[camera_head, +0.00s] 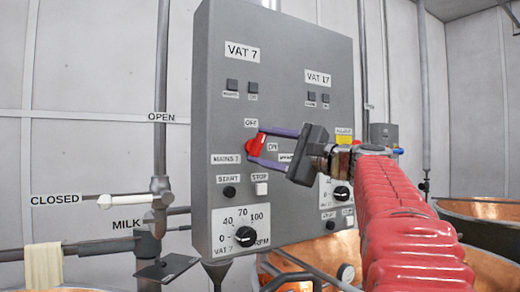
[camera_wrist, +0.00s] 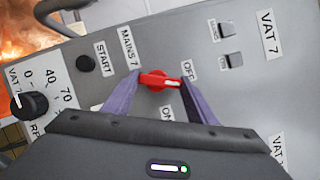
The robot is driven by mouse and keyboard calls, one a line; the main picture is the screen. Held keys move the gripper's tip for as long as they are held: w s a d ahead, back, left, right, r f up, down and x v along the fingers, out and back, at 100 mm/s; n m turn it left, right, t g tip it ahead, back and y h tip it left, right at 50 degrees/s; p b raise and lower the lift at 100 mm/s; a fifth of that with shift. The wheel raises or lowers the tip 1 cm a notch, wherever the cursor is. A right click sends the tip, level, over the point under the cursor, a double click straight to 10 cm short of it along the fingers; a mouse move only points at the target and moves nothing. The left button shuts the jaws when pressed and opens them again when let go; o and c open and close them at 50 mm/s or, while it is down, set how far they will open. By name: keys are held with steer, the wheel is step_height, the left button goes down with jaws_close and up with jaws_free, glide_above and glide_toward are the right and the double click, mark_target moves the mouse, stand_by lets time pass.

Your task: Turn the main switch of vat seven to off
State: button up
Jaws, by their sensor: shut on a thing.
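The grey control panel (camera_head: 300,60) carries the label VAT 7 on its left half. The red main switch (camera_head: 256,143) sits above the MAINS 7 label, with OFF above it and ON to its right. My gripper (camera_head: 254,145) reaches in from the right, its purple fingers shut on the switch. In the wrist view the red switch (camera_wrist: 154,80) lies between the fingertips (camera_wrist: 161,80). Its white mark points between OFF and ON, seemingly nearer OFF. The fingers hide parts of the panel around the switch.
Below the switch are a black START button (camera_head: 229,192), a pale STOP button (camera_head: 261,189) and a speed dial (camera_head: 245,236). VAT 17 controls share the panel's right half. Pipes with a white-handled valve (camera_head: 125,200) stand left. Copper vats (camera_head: 480,211) stand right and below.

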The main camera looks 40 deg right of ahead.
steer(key=n+g, duration=0.2)
steer(key=n, duration=0.3)
steer(key=shift+a, duration=0.1)
steer(key=shift+f, duration=0.1)
stand_by(0.4)
steer(key=o, duration=1.1)
steer(key=shift+c, duration=0.2)
steer(key=shift+s, duration=0.1)
steer(key=shift+s+d+r, duration=0.2)
steer(key=shift+s+d, duration=0.05)
steer(key=shift+s, duration=0.3)
steer(key=v, duration=1.2)
steer(key=shift+s+f, duration=0.1)
